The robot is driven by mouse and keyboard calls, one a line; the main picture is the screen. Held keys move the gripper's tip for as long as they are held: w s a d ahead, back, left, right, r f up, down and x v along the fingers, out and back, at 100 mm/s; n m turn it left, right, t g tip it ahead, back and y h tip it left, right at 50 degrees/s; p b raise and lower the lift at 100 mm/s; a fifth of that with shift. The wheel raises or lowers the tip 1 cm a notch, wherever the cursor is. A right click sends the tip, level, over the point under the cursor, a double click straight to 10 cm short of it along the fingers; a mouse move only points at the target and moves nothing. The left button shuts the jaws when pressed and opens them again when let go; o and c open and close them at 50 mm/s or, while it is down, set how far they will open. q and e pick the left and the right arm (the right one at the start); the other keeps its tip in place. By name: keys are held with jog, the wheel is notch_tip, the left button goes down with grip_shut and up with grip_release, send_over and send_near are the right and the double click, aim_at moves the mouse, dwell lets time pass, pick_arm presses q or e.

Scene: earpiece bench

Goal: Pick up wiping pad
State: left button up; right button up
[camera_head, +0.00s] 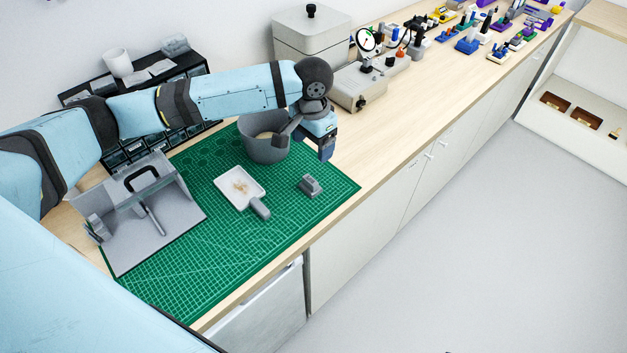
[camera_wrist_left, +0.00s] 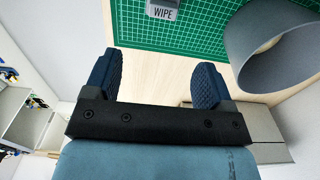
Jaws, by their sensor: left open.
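The wiping pad (camera_head: 311,187) is a small grey block lying on the right part of the green cutting mat (camera_head: 190,268). In the left wrist view the pad (camera_wrist_left: 163,11), lettered WIPE, is cut off by the top edge. My left gripper (camera_head: 326,150) is above the bench near the mat's back right edge, behind the pad and apart from it. Its two blue fingers (camera_wrist_left: 155,78) are spread with nothing between them. My right gripper is in no view.
A grey bowl (camera_head: 262,150) stands close to my left gripper, left of the pad. A white dustpan-like tray (camera_head: 233,202) with a grey handle lies left of the pad. A grey stand (camera_head: 150,245) is at the mat's left. The mat's front is clear.

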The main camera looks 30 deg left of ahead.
pick_arm(q)
send_over(310, 179)
jog(key=f, duration=0.8)
jog(key=shift+d, duration=0.3)
jog(key=shift+a+f+p, duration=0.15)
jog(key=shift+f+p, duration=0.25)
jog(key=shift+f, duration=0.95)
jog(key=shift+a+f+p, duration=0.1)
jog(key=shift+f+p, duration=0.25)
jog(key=shift+f, duration=0.95)
jog(key=c, duration=0.9)
jog(key=shift+r, duration=0.1)
notch_tip(310, 179, up, 20)
jog(key=shift+f+b, duration=0.1)
jog(key=shift+b, duration=0.6)
jog(key=o, duration=0.3)
jog(key=shift+c, duration=0.8)
